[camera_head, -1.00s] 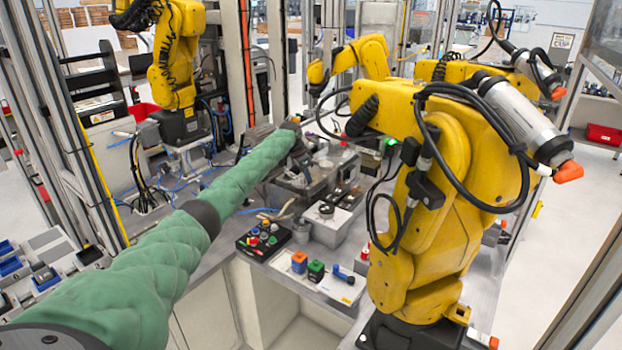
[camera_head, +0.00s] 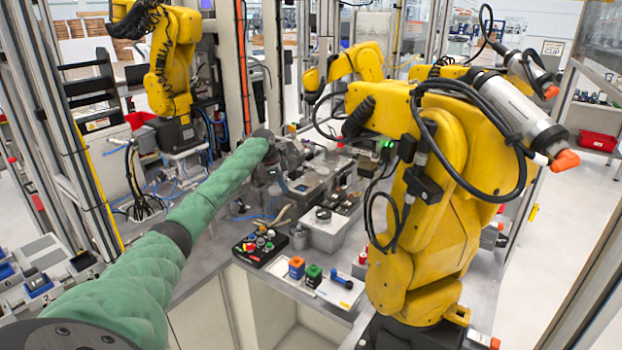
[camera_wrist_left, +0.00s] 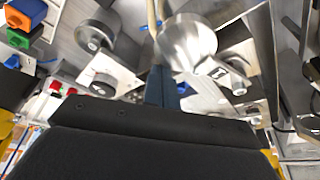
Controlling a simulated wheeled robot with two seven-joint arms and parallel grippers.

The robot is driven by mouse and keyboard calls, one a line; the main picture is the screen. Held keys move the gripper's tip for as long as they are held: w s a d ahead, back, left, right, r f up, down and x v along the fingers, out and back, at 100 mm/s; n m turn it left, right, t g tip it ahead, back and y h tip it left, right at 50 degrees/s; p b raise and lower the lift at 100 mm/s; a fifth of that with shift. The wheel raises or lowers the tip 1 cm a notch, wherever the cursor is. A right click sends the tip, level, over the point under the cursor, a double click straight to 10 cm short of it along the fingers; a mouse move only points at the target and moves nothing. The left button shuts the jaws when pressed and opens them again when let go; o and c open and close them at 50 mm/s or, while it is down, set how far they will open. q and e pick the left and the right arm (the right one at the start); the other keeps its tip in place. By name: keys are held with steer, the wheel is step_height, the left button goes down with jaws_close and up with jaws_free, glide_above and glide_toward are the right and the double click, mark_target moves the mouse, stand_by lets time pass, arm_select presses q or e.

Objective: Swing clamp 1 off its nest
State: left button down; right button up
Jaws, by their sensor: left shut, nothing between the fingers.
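A small tag marked 1 (camera_wrist_left: 216,72) lies beside a shiny metal clamp part (camera_wrist_left: 238,82) in the left wrist view. I take this for clamp 1; whether it sits over its nest I cannot tell. A round metal disc (camera_wrist_left: 187,38) is just left of it. My left gripper (camera_wrist_left: 162,85) shows its dark fingers shut and empty, close to the disc and tag; whether they touch anything is unclear. In the head view the metal fixture (camera_head: 315,182) stands on the bench, and my left gripper (camera_head: 282,182) is at its left side. My right gripper is not in view.
A yellow robot arm (camera_head: 440,190) stands close on the right of the fixture. Another yellow arm (camera_head: 172,65) stands behind left.

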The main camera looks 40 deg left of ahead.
mark_target(275, 190)
arm_select(q)
steer(key=shift+s+a, duration=0.3)
steer(key=shift+a, duration=0.1)
steer(key=shift+s+a, duration=0.35)
steer(key=shift+a, duration=0.25)
steer(key=shift+s+a+b, duration=0.25)
steer(key=shift+a+b, duration=0.1)
steer(key=shift+a, duration=0.45)
steer(key=shift+s+a+r, duration=0.1)
steer(key=shift+a, duration=0.05)
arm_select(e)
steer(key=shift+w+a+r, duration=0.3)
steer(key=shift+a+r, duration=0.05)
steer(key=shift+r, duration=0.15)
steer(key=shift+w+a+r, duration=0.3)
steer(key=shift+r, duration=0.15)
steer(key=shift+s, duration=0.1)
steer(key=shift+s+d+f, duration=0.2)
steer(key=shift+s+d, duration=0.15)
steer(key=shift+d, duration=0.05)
